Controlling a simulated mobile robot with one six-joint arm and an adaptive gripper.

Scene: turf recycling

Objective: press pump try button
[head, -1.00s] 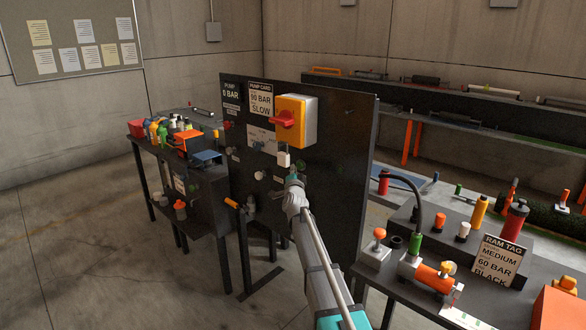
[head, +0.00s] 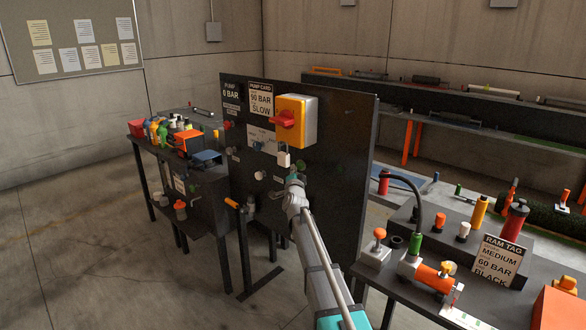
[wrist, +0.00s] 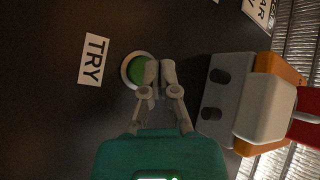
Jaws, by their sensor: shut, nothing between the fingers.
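The round green button (wrist: 137,70) sits in a pale ring on the dark panel in the wrist view. A white TRY label (wrist: 94,60) is to its left. My gripper (wrist: 159,72) is shut and empty, with its fingertips overlapping the right edge of the button. I cannot tell whether they touch it. The pump display (head: 231,91) reads 0 BAR.
A yellow switch box (head: 296,120) with a red handle is above my gripper, and a pale padlock-like piece (head: 284,160) hangs below it. An orange-handled lever (head: 232,203) juts out at the lower left. A cluttered bench (head: 400,285) stands right of the panel.

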